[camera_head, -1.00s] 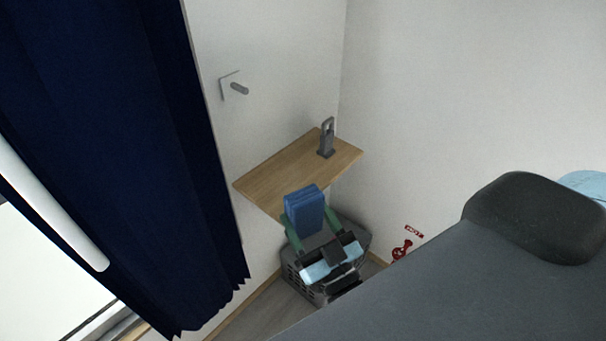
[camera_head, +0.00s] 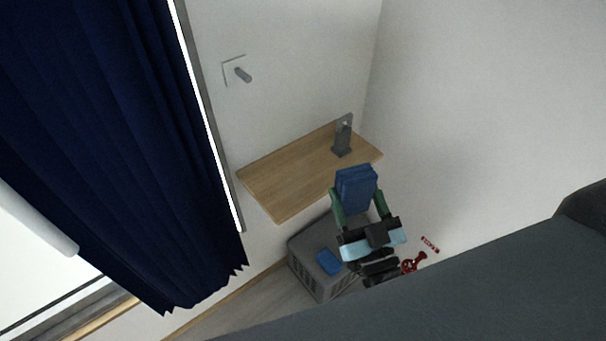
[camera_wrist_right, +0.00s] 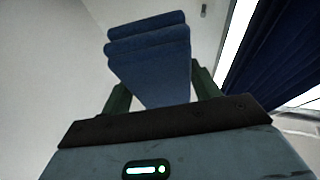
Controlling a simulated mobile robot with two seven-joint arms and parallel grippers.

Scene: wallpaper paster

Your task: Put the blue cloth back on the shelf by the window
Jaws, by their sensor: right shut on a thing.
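My right gripper (camera_head: 357,207) is shut on the folded blue cloth (camera_head: 356,188). In the head view the cloth stands out beyond the green fingers, just in front of the shelf's right front part. The right wrist view also shows the folded cloth (camera_wrist_right: 152,62) between the fingers. The wooden shelf (camera_head: 290,178) is fixed to the wall beside the window curtain. Most of its top is bare. I cannot tell the gap between cloth and shelf. My left gripper is not in view.
A dark grey stand (camera_head: 342,138) is at the shelf's right back. A grey crate (camera_head: 308,272) on the floor has a blue item (camera_head: 328,262) on top. A dark blue curtain (camera_head: 110,130) hangs at left. A wall hook (camera_head: 238,72) is above the shelf.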

